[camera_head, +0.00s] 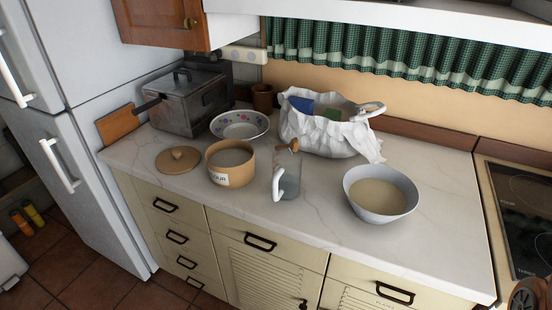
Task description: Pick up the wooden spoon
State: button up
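A small brown wooden piece (295,145), which looks like the end of the wooden spoon, shows at the top of a clear jug (290,182) with a white handle. The jug stands upright near the middle of the marble counter. I cannot make out the rest of the spoon or tell exactly how it rests in the jug. My gripper is not in view.
On the counter (430,250), a flour pot (230,177) and its lid (178,160) are left of the jug. A grey-white bowl (381,212) is right, a crumpled white bag (322,138) behind. A patterned bowl (240,135) and metal box (192,110) stand farther back. The counter's right front is clear.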

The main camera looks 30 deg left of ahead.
aim_at(293, 145)
jog(key=k, duration=0.55)
jog(key=u, duration=1.25)
jog(key=i, duration=1.05)
jog(key=u, duration=0.6)
